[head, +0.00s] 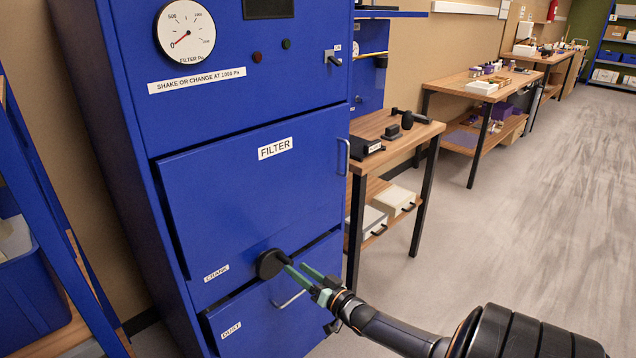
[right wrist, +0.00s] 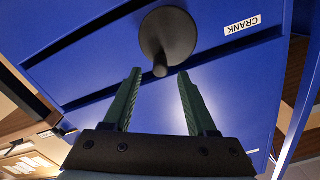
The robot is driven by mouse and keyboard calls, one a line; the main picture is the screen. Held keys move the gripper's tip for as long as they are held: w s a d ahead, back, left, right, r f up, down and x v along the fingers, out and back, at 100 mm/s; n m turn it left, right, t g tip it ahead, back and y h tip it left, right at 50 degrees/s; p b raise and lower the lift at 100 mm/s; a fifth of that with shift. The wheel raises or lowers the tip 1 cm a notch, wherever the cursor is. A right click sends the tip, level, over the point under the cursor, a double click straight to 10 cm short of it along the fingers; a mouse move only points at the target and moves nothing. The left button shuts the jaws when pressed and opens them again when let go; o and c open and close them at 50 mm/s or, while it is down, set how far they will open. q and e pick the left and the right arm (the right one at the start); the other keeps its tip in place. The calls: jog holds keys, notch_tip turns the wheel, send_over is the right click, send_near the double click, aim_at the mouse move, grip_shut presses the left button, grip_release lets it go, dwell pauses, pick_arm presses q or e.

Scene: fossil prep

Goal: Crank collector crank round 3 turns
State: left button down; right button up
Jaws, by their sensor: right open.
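The collector crank (head: 270,264) is a dark round disc on the front of the blue collector cabinet (head: 130,120), right of the CRANK label (head: 216,273). In the right wrist view the crank disc (right wrist: 168,38) has a short dark handle knob (right wrist: 160,70) sticking out toward me. My right gripper (head: 300,276) has green fingers and reaches in from the lower right, close to the crank. In the wrist view the right gripper (right wrist: 160,85) is open, its two fingertips on either side of the knob's end, with nothing visibly clamped. My left gripper is not in view.
The FILTER door (head: 250,200) is above the crank and the DUST drawer (head: 270,310) with its handle is below. A gauge (head: 185,36) at the top reads near zero. A wooden bench (head: 395,130) stands right of the cabinet. The floor (head: 530,200) at right is clear.

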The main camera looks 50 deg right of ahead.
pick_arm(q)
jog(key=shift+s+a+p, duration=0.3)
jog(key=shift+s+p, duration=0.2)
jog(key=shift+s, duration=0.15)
pick_arm(e)
jog(key=s, duration=0.7)
jog(key=shift+a, duration=0.4)
